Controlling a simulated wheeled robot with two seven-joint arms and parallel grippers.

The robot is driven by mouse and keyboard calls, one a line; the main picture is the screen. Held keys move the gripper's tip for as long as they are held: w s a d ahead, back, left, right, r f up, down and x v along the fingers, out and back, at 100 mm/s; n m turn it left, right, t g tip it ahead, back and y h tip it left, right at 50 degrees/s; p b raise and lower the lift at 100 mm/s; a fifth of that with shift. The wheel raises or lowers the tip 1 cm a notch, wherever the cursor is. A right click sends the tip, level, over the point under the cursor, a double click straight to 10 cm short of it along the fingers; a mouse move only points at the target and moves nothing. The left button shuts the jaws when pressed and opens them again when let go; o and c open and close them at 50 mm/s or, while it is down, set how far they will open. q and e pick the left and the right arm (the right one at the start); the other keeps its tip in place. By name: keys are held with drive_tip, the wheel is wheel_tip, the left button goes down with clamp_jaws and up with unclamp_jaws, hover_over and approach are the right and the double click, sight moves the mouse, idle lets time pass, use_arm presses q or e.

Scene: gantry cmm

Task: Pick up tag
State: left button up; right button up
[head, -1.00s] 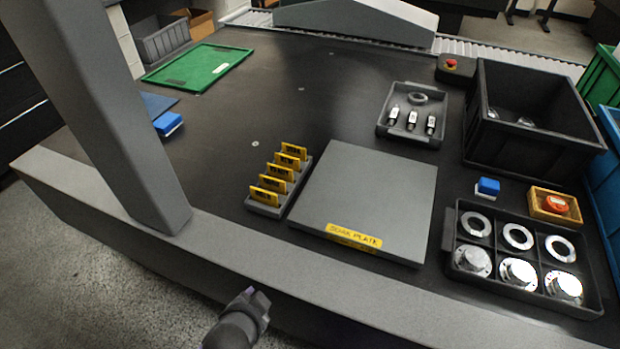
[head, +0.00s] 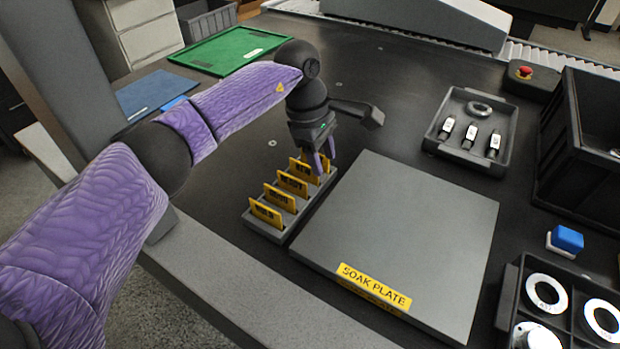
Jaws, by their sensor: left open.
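Several yellow tags with dark lettering stand upright in a grey slotted rack (head: 277,236) left of the soak plate. The nearest tag (head: 266,213) and the middle tag (head: 292,184) are in plain view. My left gripper (head: 320,164) is open and points down at the far end of the rack. Its fingers are at the farthest tag (head: 303,168) and partly hide it. I cannot tell whether they touch it. My right gripper is not in view.
The grey soak plate (head: 400,240) lies right of the rack. A tray (head: 440,137) with a ring and small metal parts stands behind it. A black bin (head: 575,150), a blue-topped block (head: 567,239) and a compartment tray (head: 507,300) are at the right. A green board (head: 215,50) lies far left.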

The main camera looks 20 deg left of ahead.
sight(292, 177)
use_arm(q)
drive_tip(key=a+r+y, duration=0.2)
drive_tip(key=a+y, duration=0.1)
drive_tip(key=a, duration=0.3)
drive_tip(key=shift+g, duration=0.3)
drive_tip(key=f+b, duration=0.1)
drive_tip(key=f, duration=0.2)
drive_tip(key=f+b, duration=0.2)
drive_tip(key=f, duration=0.1)
drive_tip(key=f+b, duration=0.1)
drive_tip(key=f, duration=0.2)
drive_tip(key=shift+s+d+f+b, duration=0.1)
drive_tip(key=shift+s+f+b, duration=0.2)
drive_tip(key=shift+s, duration=0.1)
drive_tip(key=shift+f, duration=0.2)
drive_tip(key=shift+r, duration=0.2)
drive_tip(key=shift+c, duration=0.3)
clamp_jaws()
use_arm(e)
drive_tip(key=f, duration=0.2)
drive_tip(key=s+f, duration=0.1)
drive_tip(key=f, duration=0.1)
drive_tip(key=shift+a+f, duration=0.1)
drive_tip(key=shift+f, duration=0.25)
